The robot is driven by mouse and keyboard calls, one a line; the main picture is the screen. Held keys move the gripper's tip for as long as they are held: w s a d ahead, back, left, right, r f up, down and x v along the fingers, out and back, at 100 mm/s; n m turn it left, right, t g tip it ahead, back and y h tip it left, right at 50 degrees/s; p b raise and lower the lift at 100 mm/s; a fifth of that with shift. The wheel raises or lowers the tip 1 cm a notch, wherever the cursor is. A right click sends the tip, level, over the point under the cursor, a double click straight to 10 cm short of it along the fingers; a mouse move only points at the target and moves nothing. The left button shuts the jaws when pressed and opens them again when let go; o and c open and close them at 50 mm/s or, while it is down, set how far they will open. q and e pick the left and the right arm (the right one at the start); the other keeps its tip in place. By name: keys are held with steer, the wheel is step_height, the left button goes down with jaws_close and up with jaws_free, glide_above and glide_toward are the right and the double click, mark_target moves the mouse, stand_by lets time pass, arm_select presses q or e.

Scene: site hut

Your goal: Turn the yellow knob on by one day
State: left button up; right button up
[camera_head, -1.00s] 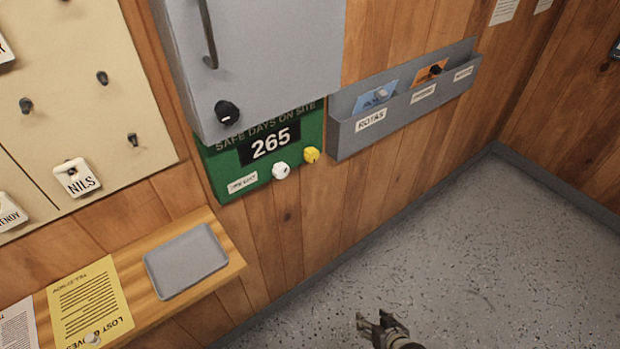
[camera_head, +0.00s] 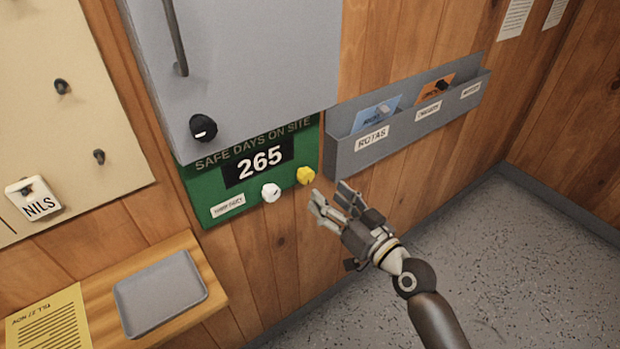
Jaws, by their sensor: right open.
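The yellow knob (camera_head: 305,176) sits at the lower right of the green "SAFE DAYS ON SITE" board (camera_head: 200,191), which is fixed to the wooden wall. The board's counter (camera_head: 260,161) reads 265. A white knob (camera_head: 271,192) sits just left of the yellow one. My right gripper (camera_head: 331,196) is open and empty, just below and right of the yellow knob in the picture. Its fingers point toward the board and look apart from the knob. My left gripper is not in view.
A grey cabinet (camera_head: 250,60) with a black knob (camera_head: 203,128) hangs over the board's top. A grey rack (camera_head: 408,134) with cards is at the right. A shelf (camera_head: 215,291) with a grey tray (camera_head: 160,292) is lower left. A key board (camera_head: 95,110) is far left.

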mark_target(308, 178)
steer(key=x, duration=0.8)
steer(key=shift+p, duration=0.4)
steer(key=c, duration=1)
